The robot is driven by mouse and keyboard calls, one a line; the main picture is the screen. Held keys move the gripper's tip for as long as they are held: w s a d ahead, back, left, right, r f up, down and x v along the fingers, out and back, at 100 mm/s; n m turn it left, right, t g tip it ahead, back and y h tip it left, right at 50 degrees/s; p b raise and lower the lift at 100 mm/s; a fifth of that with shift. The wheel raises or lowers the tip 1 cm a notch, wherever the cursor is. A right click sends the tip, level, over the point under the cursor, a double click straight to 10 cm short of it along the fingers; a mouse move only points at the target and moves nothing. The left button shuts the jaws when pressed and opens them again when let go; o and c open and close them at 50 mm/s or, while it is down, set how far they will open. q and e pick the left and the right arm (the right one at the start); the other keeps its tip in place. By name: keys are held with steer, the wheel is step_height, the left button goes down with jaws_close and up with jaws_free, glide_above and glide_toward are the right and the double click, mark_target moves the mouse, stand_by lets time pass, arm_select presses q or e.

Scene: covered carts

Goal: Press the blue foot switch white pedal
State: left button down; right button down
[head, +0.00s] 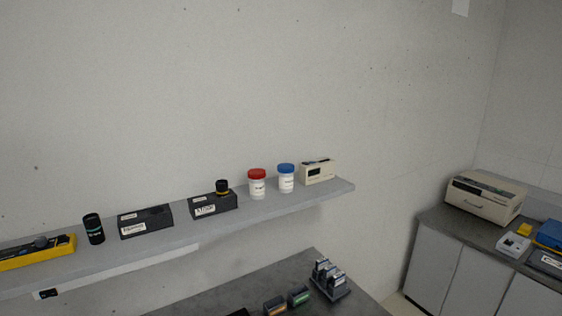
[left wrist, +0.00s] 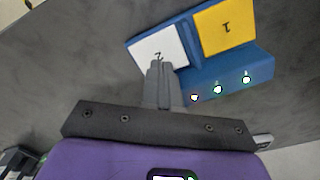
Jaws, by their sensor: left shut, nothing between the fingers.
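The blue foot switch (left wrist: 262,66) lies on a dark grey surface in the left wrist view. It has a white pedal (left wrist: 150,46) marked 2 on the left and a yellow pedal (left wrist: 226,27) marked 1 on the right. Several small round lights or buttons line its near side. My left gripper (left wrist: 158,66) is shut and empty, its fingertips over the lower part of the white pedal. I cannot tell whether they touch it. In the head view neither gripper shows.
In the head view a wall shelf (head: 225,231) holds jars, boxes and a yellow device. A grey table (head: 292,272) below carries a small rack (head: 329,281). A counter (head: 447,225) at right holds a beige machine (head: 486,197) and a partly cut-off blue object (head: 549,234).

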arm_select(q)
steer(key=shift+r+p, duration=1.2)
steer(key=shift+r, duration=0.35)
step_height(320, 180, up, 8)
steer(key=shift+f+p, duration=0.2)
steer(key=shift+p, duration=0.25)
